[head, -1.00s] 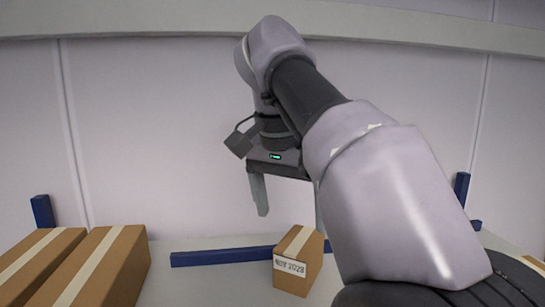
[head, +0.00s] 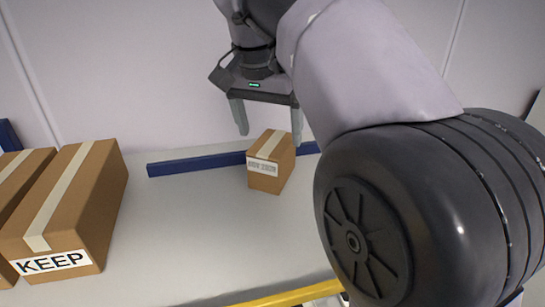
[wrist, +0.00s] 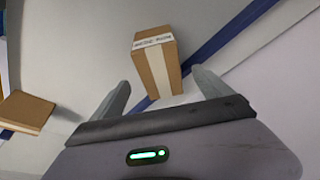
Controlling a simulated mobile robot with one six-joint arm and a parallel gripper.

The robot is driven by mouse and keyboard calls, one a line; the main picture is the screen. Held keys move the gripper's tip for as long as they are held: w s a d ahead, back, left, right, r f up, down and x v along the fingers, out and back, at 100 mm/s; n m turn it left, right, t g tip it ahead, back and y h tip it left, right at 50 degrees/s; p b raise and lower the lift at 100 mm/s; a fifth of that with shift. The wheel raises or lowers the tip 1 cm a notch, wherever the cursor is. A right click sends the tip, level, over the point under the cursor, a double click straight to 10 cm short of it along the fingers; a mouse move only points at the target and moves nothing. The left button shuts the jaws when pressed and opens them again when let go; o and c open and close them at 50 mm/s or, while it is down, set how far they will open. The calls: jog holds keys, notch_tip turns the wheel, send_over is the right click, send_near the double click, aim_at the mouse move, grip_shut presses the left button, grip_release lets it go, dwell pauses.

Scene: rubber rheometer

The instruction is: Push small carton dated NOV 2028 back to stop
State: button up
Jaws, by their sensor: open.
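The small carton (head: 271,162) stands upright on the shelf, with a pale tape strip on top and a white date label on its front. The label is too small to read clearly now. A blue stop bar (head: 195,165) runs along the shelf behind it; I cannot tell whether the carton touches it. My gripper (head: 268,128) is open and empty, fingers pointing down, above and around the back of the carton. In the wrist view the carton (wrist: 157,65) shows beyond and between the open fingers (wrist: 160,92).
A large carton labelled KEEP (head: 72,205) stands at the left, with another brown carton (head: 12,190) beside it. A yellow bar (head: 285,297) runs along the front edge. The shelf between KEEP and the small carton is clear. A pale wall rises behind.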

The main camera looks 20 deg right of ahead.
jog(key=b+x, duration=0.1)
jog(key=x, duration=0.8)
jog(key=shift+w+d+f, duration=0.15)
jog(key=shift+f, duration=0.2)
jog(key=shift+c, duration=0.2)
jog(key=c, duration=1.8)
jog(key=o, duration=1.8)
jog(key=shift+o, duration=0.2)
jog(key=p+v, duration=0.2)
jog(key=v, duration=1.5)
jog(key=shift+r, duration=0.25)
